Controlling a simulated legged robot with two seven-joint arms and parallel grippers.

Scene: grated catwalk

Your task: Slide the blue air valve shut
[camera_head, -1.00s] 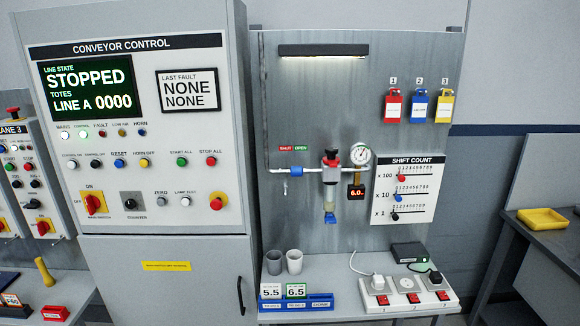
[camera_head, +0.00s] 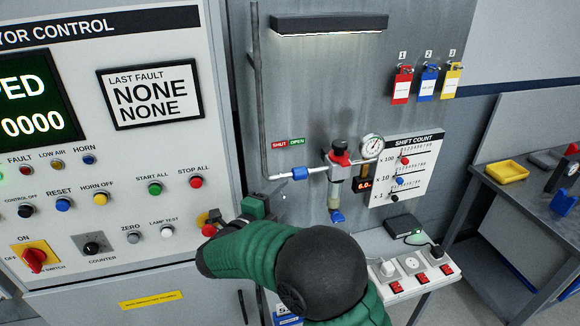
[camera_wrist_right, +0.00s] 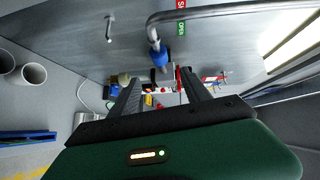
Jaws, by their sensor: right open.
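The blue air valve (camera_head: 300,173) is a small blue sleeve on the grey pipe, below the green OPEN half of the red-and-green SHUT/OPEN label (camera_head: 288,142). It also shows in the right wrist view (camera_wrist_right: 160,57), beyond the fingertips. My right gripper (camera_head: 276,193) is below and left of the valve in the head view, in front of the panel. In the right wrist view the gripper (camera_wrist_right: 158,82) has its two dark fingers apart with nothing held between them. My arm hides part of the shelf below. My left gripper is not in view.
The red-topped regulator (camera_head: 340,158) and round gauge (camera_head: 372,146) sit right of the valve. The control cabinet (camera_head: 150,235) with its knobs stands close on the left. White sockets with red switches (camera_head: 412,270) lie lower right.

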